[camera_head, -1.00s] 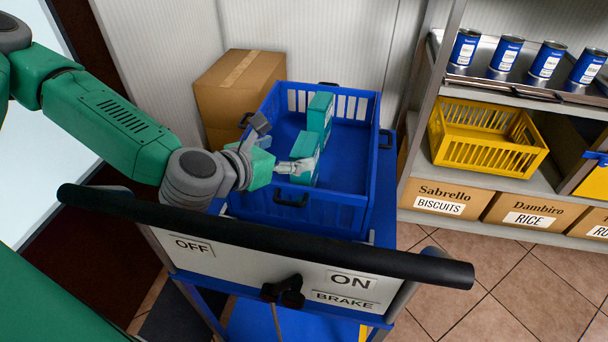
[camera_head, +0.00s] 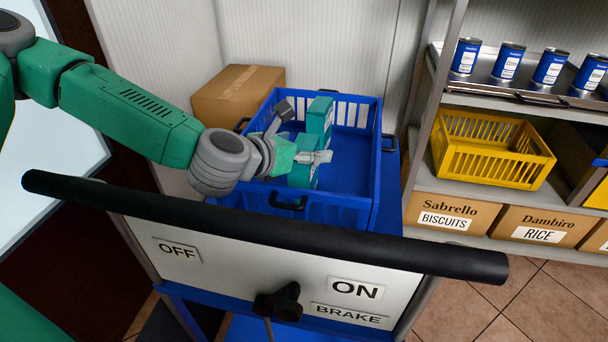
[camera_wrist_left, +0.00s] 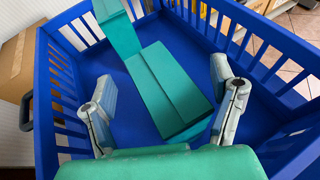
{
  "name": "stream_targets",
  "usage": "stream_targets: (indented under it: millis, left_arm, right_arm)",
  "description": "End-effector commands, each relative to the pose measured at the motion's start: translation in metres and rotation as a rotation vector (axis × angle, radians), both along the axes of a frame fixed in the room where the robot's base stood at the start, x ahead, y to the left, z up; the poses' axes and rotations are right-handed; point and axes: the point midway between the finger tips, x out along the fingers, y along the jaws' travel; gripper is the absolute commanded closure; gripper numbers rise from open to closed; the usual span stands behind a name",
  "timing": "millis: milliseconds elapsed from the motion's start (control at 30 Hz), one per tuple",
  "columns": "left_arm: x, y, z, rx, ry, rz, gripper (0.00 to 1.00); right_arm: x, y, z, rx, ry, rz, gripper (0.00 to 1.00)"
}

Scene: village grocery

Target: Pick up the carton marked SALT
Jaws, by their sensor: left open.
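Two teal cartons stand in the blue crate (camera_head: 368,185): a far carton (camera_head: 320,116) and a near carton (camera_head: 302,176). No SALT marking is readable on either. My left gripper (camera_head: 301,134) is open over the crate, its fingers partly covering the near carton in the head view. In the left wrist view, one teal carton (camera_wrist_left: 168,88) lies between the two spread fingers, with a gap on both sides. The other carton (camera_wrist_left: 117,30) is farther off, beyond the fingertips. My right gripper is not in view.
The crate sits on a blue trolley with a black handle bar (camera_head: 270,228) in front. A cardboard box (camera_head: 237,95) stands behind left. At right, a shelf holds blue cans (camera_head: 508,60), a yellow crate (camera_head: 490,150) and labelled boxes (camera_head: 446,216). The crate floor beside the cartons is free.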

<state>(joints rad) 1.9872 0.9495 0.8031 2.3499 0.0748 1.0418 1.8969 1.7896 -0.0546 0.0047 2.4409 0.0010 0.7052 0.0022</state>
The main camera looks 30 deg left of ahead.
Motion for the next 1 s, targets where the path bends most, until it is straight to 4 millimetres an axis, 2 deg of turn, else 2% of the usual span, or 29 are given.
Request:
stream_targets:
  millis: [200, 267, 400, 433, 767, 867, 1000]
  left_arm:
    - [0.001, 0.000, 0.000, -0.001, 0.000, -0.001, 0.21]
    - [0.001, 0.001, 0.000, -0.001, 0.000, -0.001, 0.43]
    - [0.001, 0.001, -0.001, -0.001, 0.000, -0.001, 0.92]
    - [0.001, 0.001, -0.001, -0.001, 0.000, 0.000, 1.00]
    - [0.001, 0.001, 0.004, -0.001, -0.001, 0.000, 1.00]
    - [0.001, 0.001, 0.018, -0.001, -0.004, 0.000, 1.00]
    - [0.001, 0.001, 0.049, -0.001, -0.008, 0.001, 1.00]
  right_arm:
    - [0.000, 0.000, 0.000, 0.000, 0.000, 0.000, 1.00]
    - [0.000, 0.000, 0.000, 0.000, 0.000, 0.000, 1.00]
    - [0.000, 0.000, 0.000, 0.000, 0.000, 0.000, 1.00]
    - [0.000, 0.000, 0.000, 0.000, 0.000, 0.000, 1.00]
    - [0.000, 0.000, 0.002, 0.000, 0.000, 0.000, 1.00]
    - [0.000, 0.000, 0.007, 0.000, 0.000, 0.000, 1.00]
    - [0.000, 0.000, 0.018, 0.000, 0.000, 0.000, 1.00]
